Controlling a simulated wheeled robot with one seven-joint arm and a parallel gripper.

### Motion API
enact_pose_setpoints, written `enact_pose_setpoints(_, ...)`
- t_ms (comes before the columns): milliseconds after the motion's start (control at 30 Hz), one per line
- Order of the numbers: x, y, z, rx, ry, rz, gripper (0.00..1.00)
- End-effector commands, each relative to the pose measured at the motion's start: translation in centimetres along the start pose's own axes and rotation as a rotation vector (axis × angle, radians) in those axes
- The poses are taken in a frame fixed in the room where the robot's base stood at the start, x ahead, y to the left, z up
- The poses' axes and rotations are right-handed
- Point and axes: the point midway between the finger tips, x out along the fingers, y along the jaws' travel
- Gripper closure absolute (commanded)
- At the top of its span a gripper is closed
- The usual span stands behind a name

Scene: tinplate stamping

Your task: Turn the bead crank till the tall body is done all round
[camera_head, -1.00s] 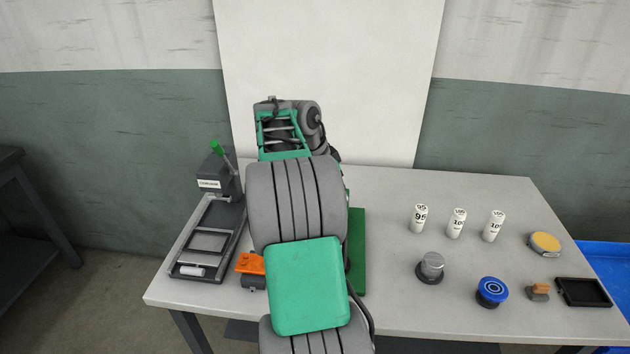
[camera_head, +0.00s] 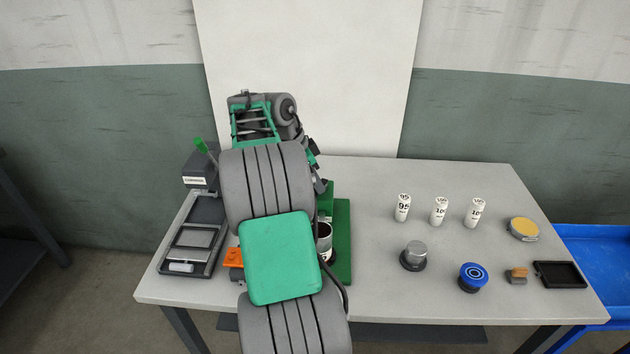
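A green machine stands on a green base plate (camera_head: 343,245) at the middle of the table, mostly behind my arm. A shiny metal can-like body (camera_head: 324,243) with an open top shows in part at the machine, right of my forearm. It looks upright; its left side is hidden. I cannot make out the bead crank. My arm rises in front of the machine and bends down behind it. Part of its far end shows near the top of the green machine, but the fingers are hidden or too small to read, so I cannot tell what they hold.
A dark press (camera_head: 198,205) with a green-tipped lever stands at left, beside an orange block (camera_head: 233,257). At right are several white labelled cylinders (camera_head: 440,211), a metal knob (camera_head: 414,255), a blue round piece (camera_head: 473,276), a yellow-topped tin (camera_head: 523,228) and a black tray (camera_head: 559,274).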

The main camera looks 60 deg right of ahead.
Motion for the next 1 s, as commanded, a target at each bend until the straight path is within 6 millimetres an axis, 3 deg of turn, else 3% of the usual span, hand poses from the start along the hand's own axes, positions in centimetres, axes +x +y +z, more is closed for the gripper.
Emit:
enact_pose_setpoints(133,0.1,0.1,0.1,-0.002,-0.001,0.003,0.58)
enact_pose_setpoints(400,-0.2,0.1,0.1,-0.002,-0.001,0.004,0.58)
enact_pose_setpoints(767,-7.0,-0.1,0.0,-0.002,-0.001,0.002,0.58)
enact_pose_setpoints(1000,-7.7,0.0,0.2,-0.002,-0.002,0.004,0.58)
